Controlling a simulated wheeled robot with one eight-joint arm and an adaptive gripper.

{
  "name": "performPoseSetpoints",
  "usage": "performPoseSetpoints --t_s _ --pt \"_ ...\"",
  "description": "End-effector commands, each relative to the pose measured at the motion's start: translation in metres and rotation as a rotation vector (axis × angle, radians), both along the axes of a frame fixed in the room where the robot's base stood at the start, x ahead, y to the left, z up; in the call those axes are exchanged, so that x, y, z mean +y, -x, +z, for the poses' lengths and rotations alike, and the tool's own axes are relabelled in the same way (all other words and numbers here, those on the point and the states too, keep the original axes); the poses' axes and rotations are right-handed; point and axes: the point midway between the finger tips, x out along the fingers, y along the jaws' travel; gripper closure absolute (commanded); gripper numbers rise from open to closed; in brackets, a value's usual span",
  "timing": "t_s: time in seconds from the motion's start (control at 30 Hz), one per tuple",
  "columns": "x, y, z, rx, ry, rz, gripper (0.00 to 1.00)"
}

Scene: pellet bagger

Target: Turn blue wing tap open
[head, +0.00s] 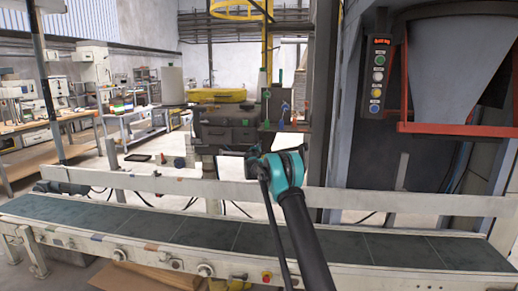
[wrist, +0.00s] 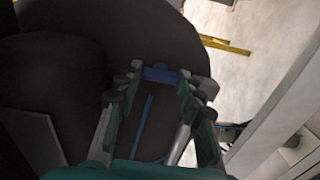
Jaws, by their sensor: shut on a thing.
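The blue wing tap (wrist: 160,74) shows in the wrist view as a short blue bar between the fingertips of my gripper (wrist: 160,82). Both fingers reach its ends, and my gripper is shut on it. It sits in front of a large dark rounded body (wrist: 90,75). A thin blue strip (wrist: 148,122) shows below it, between the fingers. In the head view my teal gripper (head: 254,163) is beyond the conveyor, below a dark grey machine (head: 228,125). The tap is hidden there by my gripper and arm.
A conveyor (head: 130,226) with a pale side rail (head: 150,184) runs across the foreground under my arm. At right stand a control box with coloured buttons (head: 377,75) and a grey hopper (head: 460,65) in a red frame. A pale post (wrist: 275,115) is right in the wrist view.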

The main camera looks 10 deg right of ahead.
Motion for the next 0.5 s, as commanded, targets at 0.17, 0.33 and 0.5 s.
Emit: performPoseSetpoints --t_s 0.17,0.33,0.5 --pt "0.0007 0.0000 -0.0004 0.008 0.029 0.001 0.91" --pt "0.0007 0.0000 -0.0004 0.010 0.037 0.001 0.91" --pt "0.0009 0.0001 -0.0004 0.010 0.037 0.001 0.91"
